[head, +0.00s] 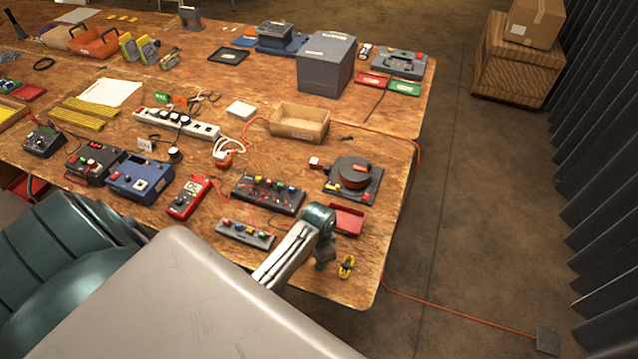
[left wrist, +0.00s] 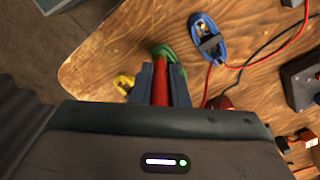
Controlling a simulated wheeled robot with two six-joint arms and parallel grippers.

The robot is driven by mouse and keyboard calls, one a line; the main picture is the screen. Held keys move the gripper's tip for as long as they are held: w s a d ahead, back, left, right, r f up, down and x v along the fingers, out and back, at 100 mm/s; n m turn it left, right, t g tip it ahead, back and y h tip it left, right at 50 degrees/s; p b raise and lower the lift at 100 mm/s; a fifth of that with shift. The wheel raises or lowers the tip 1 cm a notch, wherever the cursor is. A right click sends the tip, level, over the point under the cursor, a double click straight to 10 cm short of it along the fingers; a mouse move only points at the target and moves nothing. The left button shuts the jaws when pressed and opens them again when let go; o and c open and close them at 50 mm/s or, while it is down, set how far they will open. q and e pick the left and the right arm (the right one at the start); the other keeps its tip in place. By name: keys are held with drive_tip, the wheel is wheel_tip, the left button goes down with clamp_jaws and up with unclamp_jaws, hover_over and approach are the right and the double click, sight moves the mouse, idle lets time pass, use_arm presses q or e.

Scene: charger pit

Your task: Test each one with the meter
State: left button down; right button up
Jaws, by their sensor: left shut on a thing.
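The red meter (head: 187,196) lies on the near part of the workbench, left of my left arm. My left gripper (head: 322,262) points down near the bench's near right corner. In the left wrist view, the left gripper (left wrist: 160,88) is shut on a red probe-like rod (left wrist: 160,82). A green looped thing (left wrist: 165,52) lies at the rod's far end; I cannot tell whether they touch. A yellow looped thing (head: 346,266) lies just right of the gripper, and also shows in the wrist view (left wrist: 123,83). A blue looped thing (left wrist: 207,42) lies apart on the bench. My right gripper is out of view.
A grey block with coloured terminals (head: 246,234) and a larger terminal board (head: 268,193) stand left of the gripper. A red tray (head: 347,219) and a dark reel unit (head: 352,180) stand beyond it.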

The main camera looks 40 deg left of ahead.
use_arm(q)
drive_tip(key=shift+f, duration=0.9)
idle(1.7)
drive_tip(key=c, duration=1.3)
unclamp_jaws()
drive_tip(key=shift+o, duration=0.3)
drive_tip(key=shift+o, duration=1.1)
drive_tip(key=shift+r, duration=3.8)
